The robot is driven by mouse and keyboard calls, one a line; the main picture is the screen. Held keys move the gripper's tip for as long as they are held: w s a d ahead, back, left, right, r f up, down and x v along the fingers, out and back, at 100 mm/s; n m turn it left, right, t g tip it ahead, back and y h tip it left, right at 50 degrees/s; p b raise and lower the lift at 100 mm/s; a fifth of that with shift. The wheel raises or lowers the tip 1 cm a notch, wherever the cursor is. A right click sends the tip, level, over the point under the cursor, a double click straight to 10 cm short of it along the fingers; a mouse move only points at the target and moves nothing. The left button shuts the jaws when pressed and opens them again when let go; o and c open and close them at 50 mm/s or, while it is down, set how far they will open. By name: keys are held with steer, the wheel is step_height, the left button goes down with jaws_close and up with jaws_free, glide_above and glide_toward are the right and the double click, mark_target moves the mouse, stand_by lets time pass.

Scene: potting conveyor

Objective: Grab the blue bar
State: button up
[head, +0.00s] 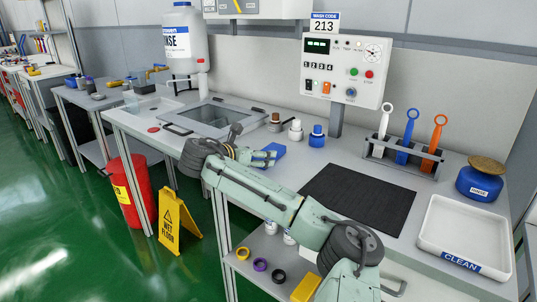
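A small blue bar (274,149) shows at the worktop's middle, just right of the wash basin. My gripper (265,156) reaches in from the lower right, with its fingertips right at the bar. The fingers overlap the bar's near left part in this view. I cannot tell whether they touch it, are around it or are only in front of it. The finger gap is too small to read, so open or shut is unclear.
A basin (214,116) with a lid lies left. White (295,130) and blue (317,136) capped bottles stand behind the bar. A black mat (359,197), tool rack (402,164), blue jar (480,182) and white CLEAN tray (466,238) are right. A control panel (346,70) stands behind.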

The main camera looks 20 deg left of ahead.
steer(key=x, duration=0.1)
steer(key=p+x, duration=0.1)
steer(key=x, duration=0.2)
steer(key=shift+w+d+r+p, duration=0.2)
steer(key=shift+w+d+p, duration=0.05)
steer(key=shift+p, duration=0.05)
steer(key=shift+w+f, duration=0.2)
steer(key=shift+w, duration=0.1)
steer(key=c, duration=1.3)
steer(key=shift+r, duration=0.1)
steer(key=shift+c, duration=0.2)
